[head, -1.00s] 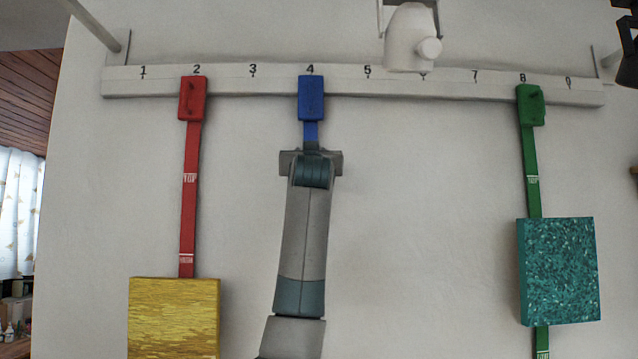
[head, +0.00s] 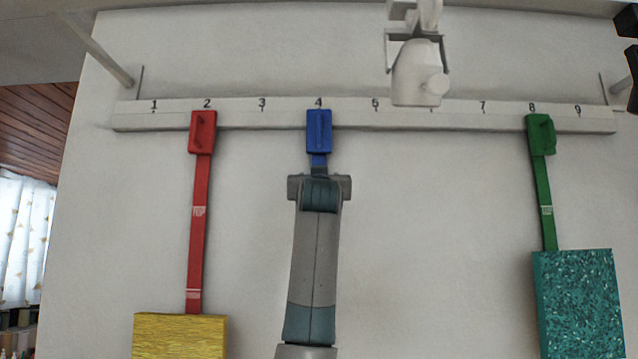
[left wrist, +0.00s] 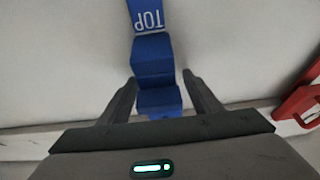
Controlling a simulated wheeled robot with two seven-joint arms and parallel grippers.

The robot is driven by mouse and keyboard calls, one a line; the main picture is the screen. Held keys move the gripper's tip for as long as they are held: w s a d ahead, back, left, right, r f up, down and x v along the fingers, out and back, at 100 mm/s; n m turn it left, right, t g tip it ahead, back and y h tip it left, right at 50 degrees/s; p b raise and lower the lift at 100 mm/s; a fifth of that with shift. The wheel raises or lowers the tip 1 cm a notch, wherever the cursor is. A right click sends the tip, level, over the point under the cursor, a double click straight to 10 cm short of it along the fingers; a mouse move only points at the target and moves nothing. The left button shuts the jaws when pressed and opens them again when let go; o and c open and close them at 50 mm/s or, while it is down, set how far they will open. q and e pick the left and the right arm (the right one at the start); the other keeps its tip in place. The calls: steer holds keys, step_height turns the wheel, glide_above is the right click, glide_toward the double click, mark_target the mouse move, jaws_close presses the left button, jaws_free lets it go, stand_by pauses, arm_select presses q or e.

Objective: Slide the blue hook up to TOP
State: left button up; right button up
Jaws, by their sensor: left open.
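The blue carriage (head: 319,131) sits on the white rail at mark 4 in the head view. A short piece of blue strap (head: 319,161) shows under it; my left arm hides the rest. My left gripper (head: 319,182) is just below the carriage, with its fingertips hidden there. The left wrist view is upside down. It shows the strap with the white TOP mark (left wrist: 147,20) and a faceted blue block, apparently the hook (left wrist: 153,55), beside that mark. My open left gripper (left wrist: 160,92) has a finger on each side of the blue part, without clear contact. My right gripper is not seen.
The numbered rail (head: 365,115) crosses the wall. A red strap (head: 198,240) with a yellow panel (head: 180,335) hangs at 2. A green strap (head: 546,210) with a teal panel (head: 580,305) hangs at 8. A white fixture (head: 415,75) juts in front of the rail.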

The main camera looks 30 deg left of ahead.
arm_select(q)
steer(key=shift+s+d+f+b, duration=0.2)
steer(key=shift+s+f+b, duration=0.05)
steer(key=shift+s+b, duration=0.05)
steer(key=b+v, duration=0.9)
steer(key=v, duration=0.7)
steer(key=shift+s, duration=0.35)
steer(key=shift+d+r, duration=0.1)
